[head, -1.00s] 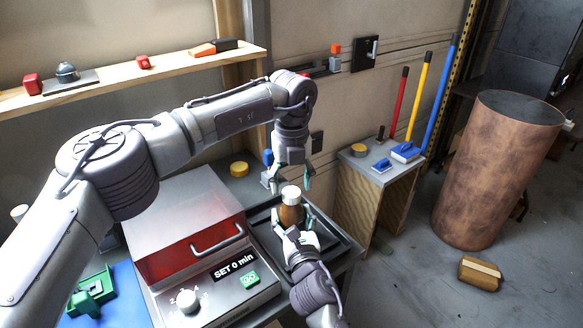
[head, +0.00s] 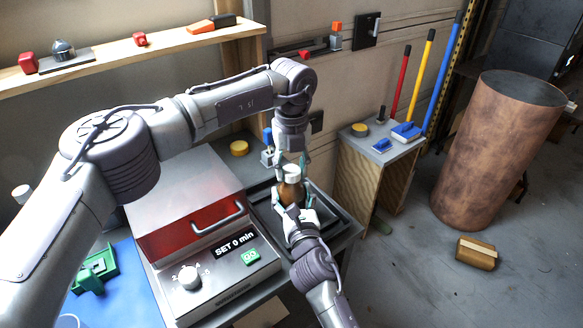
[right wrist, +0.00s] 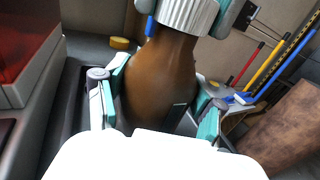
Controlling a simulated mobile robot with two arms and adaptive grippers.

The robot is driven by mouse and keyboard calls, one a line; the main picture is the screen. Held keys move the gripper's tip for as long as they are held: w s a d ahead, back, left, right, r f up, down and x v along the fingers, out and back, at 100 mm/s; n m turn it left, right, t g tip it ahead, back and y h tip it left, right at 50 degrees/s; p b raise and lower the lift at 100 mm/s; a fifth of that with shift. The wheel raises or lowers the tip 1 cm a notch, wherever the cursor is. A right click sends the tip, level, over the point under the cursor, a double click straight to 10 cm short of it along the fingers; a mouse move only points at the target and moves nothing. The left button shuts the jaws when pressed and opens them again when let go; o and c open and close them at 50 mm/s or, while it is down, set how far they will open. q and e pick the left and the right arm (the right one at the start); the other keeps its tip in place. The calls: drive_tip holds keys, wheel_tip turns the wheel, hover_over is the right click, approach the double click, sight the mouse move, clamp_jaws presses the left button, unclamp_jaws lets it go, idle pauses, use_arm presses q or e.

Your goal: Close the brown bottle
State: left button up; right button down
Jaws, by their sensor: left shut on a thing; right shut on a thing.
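The brown bottle (head: 289,193) stands upright over the dark tray (head: 335,237), with a white ribbed cap (head: 292,173) on its neck. In the right wrist view the bottle (right wrist: 162,80) fills the middle, and its cap (right wrist: 187,14) sits at the top edge. My right gripper (head: 291,207) is shut around the bottle's body from the front. My left gripper (head: 291,163) points down from above and is shut on the cap, with fingertips on either side of it. Whether the cap is fully seated on the neck cannot be told.
A machine with a red front and handle (head: 205,215) stands just left of the bottle. A yellow round lid (head: 239,148) and a blue-topped item (head: 268,140) are behind. A side table (head: 372,150) stands to the right, before a large copper drum (head: 495,150).

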use_arm(q)
drive_tip(key=m, duration=0.6)
drive_tip(key=shift+m, duration=0.3)
drive_tip(key=m, duration=0.8)
drive_tip(key=shift+m, duration=0.3)
drive_tip(key=m, duration=0.5)
drive_tip(key=shift+m, duration=0.4)
drive_tip(key=o, duration=1.3)
drive_tip(key=shift+o, duration=0.2)
wheel_tip(320, 180, up, 12)
